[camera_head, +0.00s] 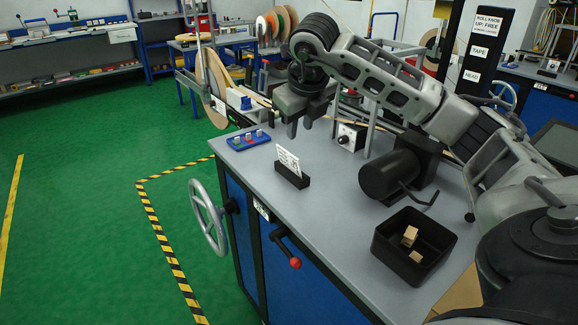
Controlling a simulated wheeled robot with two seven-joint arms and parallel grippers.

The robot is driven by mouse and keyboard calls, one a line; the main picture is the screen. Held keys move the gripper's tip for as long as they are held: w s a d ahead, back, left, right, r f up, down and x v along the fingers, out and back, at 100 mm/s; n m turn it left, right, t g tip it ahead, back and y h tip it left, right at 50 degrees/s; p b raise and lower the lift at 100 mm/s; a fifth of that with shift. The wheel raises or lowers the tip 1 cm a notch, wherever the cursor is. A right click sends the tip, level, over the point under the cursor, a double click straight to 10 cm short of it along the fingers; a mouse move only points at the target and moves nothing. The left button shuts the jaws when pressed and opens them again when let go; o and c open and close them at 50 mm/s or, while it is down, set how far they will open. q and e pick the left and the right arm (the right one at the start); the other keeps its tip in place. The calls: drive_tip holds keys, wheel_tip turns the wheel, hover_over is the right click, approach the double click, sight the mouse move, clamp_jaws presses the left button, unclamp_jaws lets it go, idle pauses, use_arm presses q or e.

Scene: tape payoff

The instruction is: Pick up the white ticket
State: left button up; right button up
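The white ticket (288,156) stands tilted in a small black holder (291,175) on the grey bench top (330,215). Dark marks show on its face, too small to read. My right gripper (312,126) reaches in from the right and hangs above and slightly behind the ticket, pointing down. Its fingers are apart with nothing visible between them, and it does not touch the ticket. My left gripper is not in view.
A blue panel with coloured buttons (248,139) lies left of the holder. A black motor-like cylinder (388,176) and a black tray (412,246) with small tan blocks stand to the right. A handwheel (208,217) and a red-knobbed lever (294,262) stick out in front.

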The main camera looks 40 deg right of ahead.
sight(290, 154)
drive_tip(key=x, duration=0.7)
drive_tip(key=shift+w+a+f, duration=0.1)
drive_tip(key=shift+f, duration=0.1)
drive_tip(key=w+f, duration=0.1)
drive_tip(key=f, duration=0.1)
drive_tip(key=w+f+p, duration=0.1)
drive_tip(key=f, duration=0.1)
drive_tip(key=shift+w+f, duration=0.1)
drive_tip(key=shift+w, duration=0.1)
drive_tip(key=shift+w+d+f, duration=0.15)
drive_tip(key=shift+d+f, duration=0.1)
drive_tip(key=shift+f, duration=0.15)
clamp_jaws()
